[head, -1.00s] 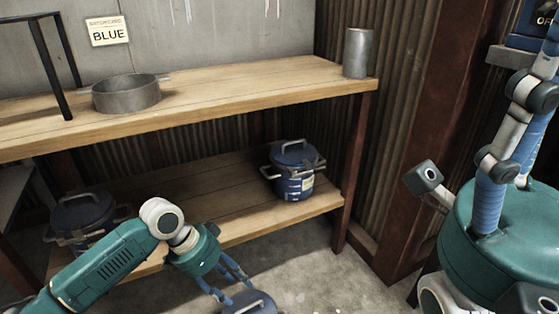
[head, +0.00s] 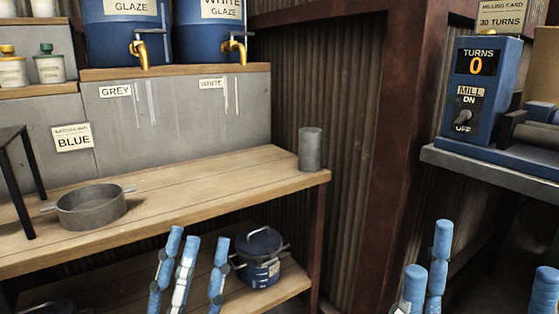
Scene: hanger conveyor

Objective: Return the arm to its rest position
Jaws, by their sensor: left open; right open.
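My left gripper (head: 192,262) is in the lower middle of the head view, its blue fingers pointing up and spread apart with nothing between them. It shows in front of the bench's lower part; its palm and arm are below the frame. My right gripper (head: 470,268) is at the lower right, its blue fingers also pointing up, spread wide and empty. Its palm and arm are out of view too.
A wooden bench (head: 230,180) holds a grey pan (head: 92,207) and a metal cylinder (head: 310,150). A blue lidded pot (head: 262,262) stands on its lower shelf. Glaze barrels (head: 208,30) stand above. The mill control box (head: 482,85) sits on a grey shelf (head: 490,167) at right.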

